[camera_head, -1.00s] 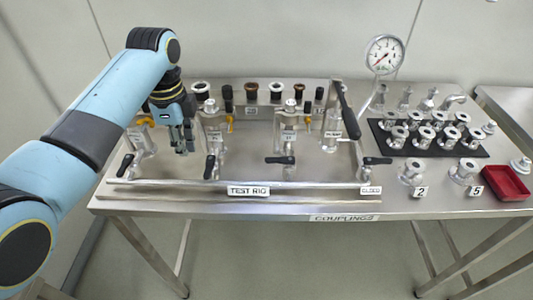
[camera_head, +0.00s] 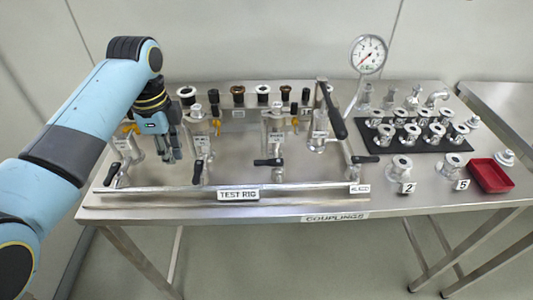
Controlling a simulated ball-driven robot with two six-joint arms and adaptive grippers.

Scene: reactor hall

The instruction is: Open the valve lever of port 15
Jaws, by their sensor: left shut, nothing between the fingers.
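The test rig (camera_head: 150,199) is a steel frame with several upright port fittings and black valve levers. One black lever (camera_head: 111,174) is at the far left and another (camera_head: 197,171) hangs toward me at the second port. A third lever (camera_head: 268,162) lies sideways at the third port, and a fourth (camera_head: 365,159) lies sideways at the right end. The port labels are too small to read, so I cannot tell which is port 15. My left gripper (camera_head: 172,157) is shut and empty, pointing down between the first two ports. My right gripper is not in view.
A large black handle (camera_head: 335,118) and a pressure gauge (camera_head: 369,54) rise at the rig's right. A black mat (camera_head: 378,147) holds several couplings. A red tray (camera_head: 490,176) sits at the table's right. The front table strip is mostly clear.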

